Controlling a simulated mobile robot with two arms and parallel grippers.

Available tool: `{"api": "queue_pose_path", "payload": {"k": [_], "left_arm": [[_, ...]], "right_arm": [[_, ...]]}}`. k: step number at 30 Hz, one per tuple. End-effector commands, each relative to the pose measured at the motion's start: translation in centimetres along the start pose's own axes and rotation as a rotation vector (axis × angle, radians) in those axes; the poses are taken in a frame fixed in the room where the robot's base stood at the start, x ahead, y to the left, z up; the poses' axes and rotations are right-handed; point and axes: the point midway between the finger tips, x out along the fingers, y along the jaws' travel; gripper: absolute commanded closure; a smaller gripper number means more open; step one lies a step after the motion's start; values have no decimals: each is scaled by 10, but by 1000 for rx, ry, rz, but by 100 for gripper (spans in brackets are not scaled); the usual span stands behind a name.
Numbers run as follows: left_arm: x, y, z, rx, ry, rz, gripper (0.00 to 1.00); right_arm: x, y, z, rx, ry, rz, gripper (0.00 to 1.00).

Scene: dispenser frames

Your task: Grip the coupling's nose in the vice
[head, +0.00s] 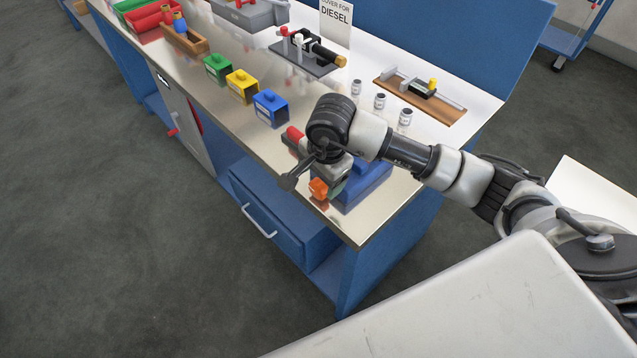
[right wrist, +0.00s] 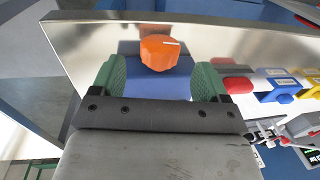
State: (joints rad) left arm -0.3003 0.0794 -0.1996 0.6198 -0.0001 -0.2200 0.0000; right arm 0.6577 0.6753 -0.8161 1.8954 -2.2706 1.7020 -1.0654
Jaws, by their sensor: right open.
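My right gripper (head: 326,186) is over the near end of the workbench, open, with green finger pads apart in the right wrist view (right wrist: 160,78). An orange knob (head: 318,188) with a pale mark shows between and beyond the pads (right wrist: 159,53). It sits at a blue block (head: 367,187), partly hidden by my arm; I see no grip on it. Further back, a dark-based fixture (head: 302,62) holds a black cylindrical part with a brass end (head: 341,61). I cannot tell for sure which things are the coupling and the vice. My left gripper is out of view.
Small jars (head: 380,101) stand behind my wrist. A wooden-based slide fixture (head: 418,98) lies near the back edge. Some bare metal top lies between.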

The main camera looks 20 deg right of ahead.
Motion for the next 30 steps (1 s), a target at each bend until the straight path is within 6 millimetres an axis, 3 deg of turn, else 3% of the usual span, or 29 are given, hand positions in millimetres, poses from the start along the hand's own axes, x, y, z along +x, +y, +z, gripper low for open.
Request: {"api": "queue_pose_path", "payload": {"k": [3, 9, 20, 27, 30], "left_arm": [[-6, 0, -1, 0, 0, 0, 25], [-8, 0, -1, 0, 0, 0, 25], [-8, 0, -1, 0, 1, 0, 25], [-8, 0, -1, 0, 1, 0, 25], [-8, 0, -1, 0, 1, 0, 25]], "right_arm": [[20, 1, 1, 1, -3, 4, 25], [41, 0, 1, 1, -2, 1, 25], [46, 0, 1, -1, -2, -2, 26], [46, 0, 1, 0, -2, -2, 63], [46, 0, 1, 0, -2, -2, 74]]}}
